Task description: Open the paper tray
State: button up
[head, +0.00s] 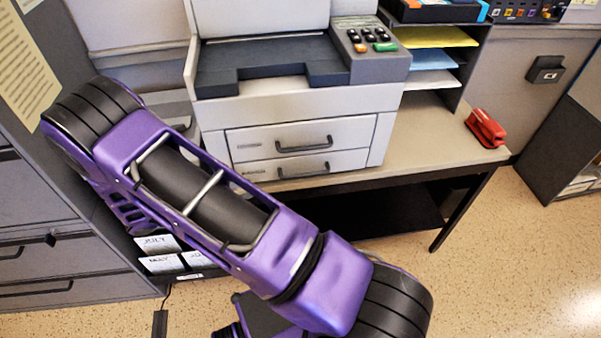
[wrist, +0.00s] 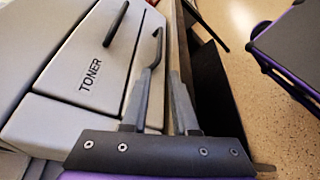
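The grey-white printer (head: 300,105) stands on a desk with two drawers in its front, both flush. The upper drawer (head: 255,139) has a dark handle and reads TONER (wrist: 90,77) in the wrist view. The narrower lower drawer (head: 258,174) has its own dark handle (head: 303,172); its label is too small to read. My gripper (wrist: 164,75) shows in the wrist view, fingers apart with a gap between them. Its left fingertip is close to the lower handle (wrist: 158,42); I cannot tell if they touch. The head view does not show the fingers clearly.
The desk top (head: 440,135) is clear to the printer's right, up to a red stapler (head: 485,128). A paper sorter (head: 435,60) stands behind. The desk edge is just below the drawers. A dark cabinet (head: 45,250) stands at the left.

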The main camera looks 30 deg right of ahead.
aim_at(291, 177)
jog(key=x, duration=1.6)
jog(key=shift+w+d+f+p, duration=0.1)
jog(key=shift+d+p, duration=0.05)
jog(key=shift+p, duration=0.15)
grip_shut()
dwell(0.5)
